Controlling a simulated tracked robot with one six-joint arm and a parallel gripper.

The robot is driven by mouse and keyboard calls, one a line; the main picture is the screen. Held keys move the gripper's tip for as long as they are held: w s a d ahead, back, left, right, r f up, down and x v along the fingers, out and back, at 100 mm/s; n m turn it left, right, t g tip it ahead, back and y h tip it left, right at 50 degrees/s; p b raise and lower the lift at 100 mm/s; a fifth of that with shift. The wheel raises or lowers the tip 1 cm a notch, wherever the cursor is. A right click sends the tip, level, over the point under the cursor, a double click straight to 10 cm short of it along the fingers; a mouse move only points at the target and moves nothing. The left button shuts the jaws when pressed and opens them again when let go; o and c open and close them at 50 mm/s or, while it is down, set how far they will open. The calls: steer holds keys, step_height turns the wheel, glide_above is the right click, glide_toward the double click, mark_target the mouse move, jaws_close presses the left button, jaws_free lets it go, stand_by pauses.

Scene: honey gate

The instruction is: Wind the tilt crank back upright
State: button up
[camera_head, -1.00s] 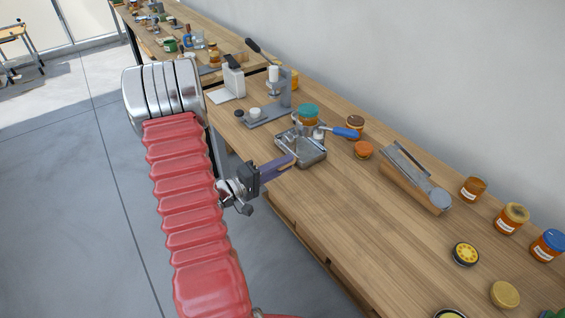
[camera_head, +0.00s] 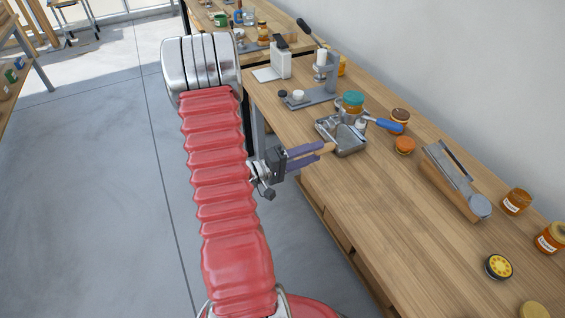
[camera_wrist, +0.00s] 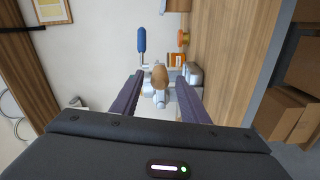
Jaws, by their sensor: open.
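A steel stand with a tray base (camera_head: 352,150) sits on the bench and carries a honey jar with a teal lid (camera_head: 352,100). A blue handle (camera_head: 384,124) sticks out to the right of the stand. A tan wooden knob (camera_head: 328,148), seemingly the crank's grip, points toward my gripper (camera_head: 321,153). In the wrist view the knob (camera_wrist: 160,77) lies between the two purple fingers, with gaps on both sides. My gripper is open. The blue handle (camera_wrist: 141,40) shows beyond the left finger. The jar's tilt is hard to judge.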

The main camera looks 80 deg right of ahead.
steer(key=v, duration=1)
steer(key=shift+w+a, duration=0.15)
steer(key=shift+w, duration=0.1)
stand_by(0.6)
steer(key=s+a+f+n+y, duration=0.3)
steer(key=a+f+y, duration=0.1)
steer(key=a+y, duration=0.15)
steer(key=w+a+n+t+y, duration=0.2)
steer(key=w+a+t+y, duration=0.15)
steer(key=w+a, duration=0.4)
steer(key=w+a+r+n+t, duration=0.2)
steer(key=w+a+r+t, duration=0.25)
steer(key=w+a, duration=0.3)
steer(key=w+a+r+n+t, duration=0.25)
steer(key=w+a+t, duration=0.25)
steer(key=w+a, duration=0.3)
steer(key=w+a+r+n+t+y, duration=0.1)
steer(key=a+r+t, duration=0.6)
steer(key=a+r, duration=0.7)
steer(key=shift+w+a+n+y, duration=0.4)
steer(key=shift+w+a+n, duration=0.4)
steer(key=shift+a+n, duration=0.15)
